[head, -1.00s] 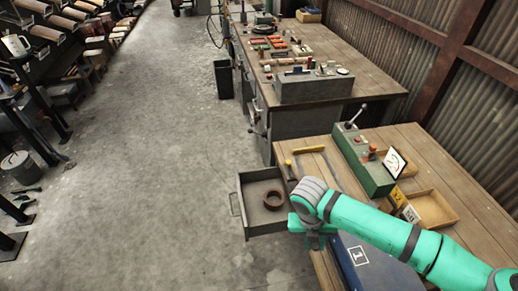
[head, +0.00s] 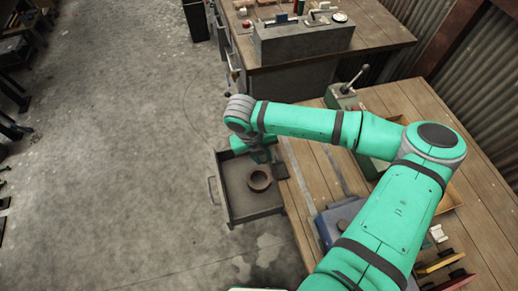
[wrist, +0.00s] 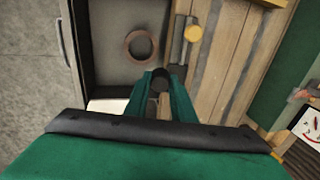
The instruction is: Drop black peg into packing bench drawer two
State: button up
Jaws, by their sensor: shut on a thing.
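My gripper (wrist: 161,88) points down and is shut on the black peg (wrist: 160,78), whose dark round end shows between the green fingers in the wrist view. In the head view my gripper (head: 263,154) is at the far right corner of an open grey drawer (head: 228,205), and the peg is not clear there. The drawer also shows in the wrist view (wrist: 108,85), with the peg seen near its bench-side edge. I cannot tell the peg's height or the drawer's number. A brown ring (head: 259,180) lies inside the drawer; it also shows in the wrist view (wrist: 140,46).
The wooden bench (head: 312,185) adjoins the drawer on the right. A yellow-ended tool (wrist: 192,34) lies on it near the drawer. A blue box (head: 335,218) and a green machine with a lever (head: 345,97) are nearby. Floor left of the drawer is clear.

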jog(key=shift+w+a+f, duration=0.1)
jog(key=shift+w+f, duration=0.05)
jog(key=shift+f, duration=0.25)
jog(key=f, duration=0.2)
jog(key=s+f, duration=0.1)
jog(key=f, duration=0.1)
jog(key=shift+f, duration=0.35)
jog(key=o, duration=1)
jog(key=shift+o, duration=0.2)
jog(key=v, duration=1)
jog(key=shift+a+r, duration=0.15)
jog(key=shift+r, duration=0.2)
